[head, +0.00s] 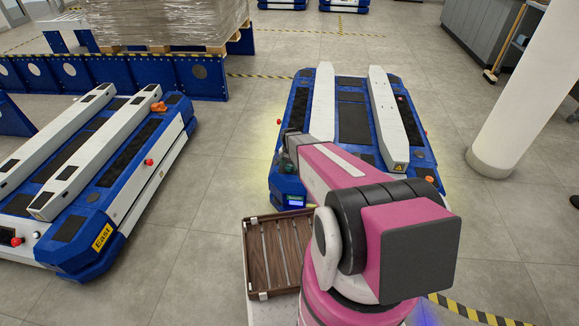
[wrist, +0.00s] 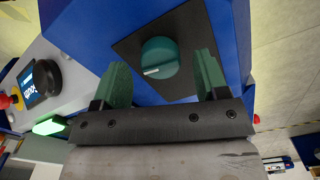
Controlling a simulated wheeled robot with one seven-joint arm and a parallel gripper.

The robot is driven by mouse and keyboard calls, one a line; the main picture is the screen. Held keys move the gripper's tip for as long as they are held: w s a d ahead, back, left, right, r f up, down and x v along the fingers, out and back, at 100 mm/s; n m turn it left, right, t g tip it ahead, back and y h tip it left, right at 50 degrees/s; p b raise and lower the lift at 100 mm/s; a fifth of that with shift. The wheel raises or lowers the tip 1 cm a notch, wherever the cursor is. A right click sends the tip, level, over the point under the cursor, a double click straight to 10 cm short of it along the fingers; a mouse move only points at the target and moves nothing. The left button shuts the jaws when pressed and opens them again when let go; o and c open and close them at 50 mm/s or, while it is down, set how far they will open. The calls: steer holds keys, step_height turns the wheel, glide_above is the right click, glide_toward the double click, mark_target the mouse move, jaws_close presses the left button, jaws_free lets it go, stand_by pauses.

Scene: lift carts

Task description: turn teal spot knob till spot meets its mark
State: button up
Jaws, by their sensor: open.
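The teal knob (wrist: 158,57) is round, with a short white spot near its lower edge, and sits on a dark square plate (wrist: 126,45) on the blue body of a lift cart (head: 352,110). I cannot make out a separate mark on the plate. My gripper (wrist: 162,62) is open, its two green fingers on either side of the knob with gaps visible between them and it. In the head view my gripper (head: 287,158) is at the cart's near left corner, partly behind my pink arm, and the knob cannot be made out there.
Beside the knob are a black round control (wrist: 47,77), a small lit display (wrist: 28,90) and a glowing green light (wrist: 49,126). A second cart marked East (head: 103,238) stands left. A brown slatted tray (head: 254,265) is in front. Floor between the carts is clear.

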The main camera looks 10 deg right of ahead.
steer(key=shift+f, duration=0.55)
steer(key=shift+a, duration=0.1)
steer(key=c, duration=0.9)
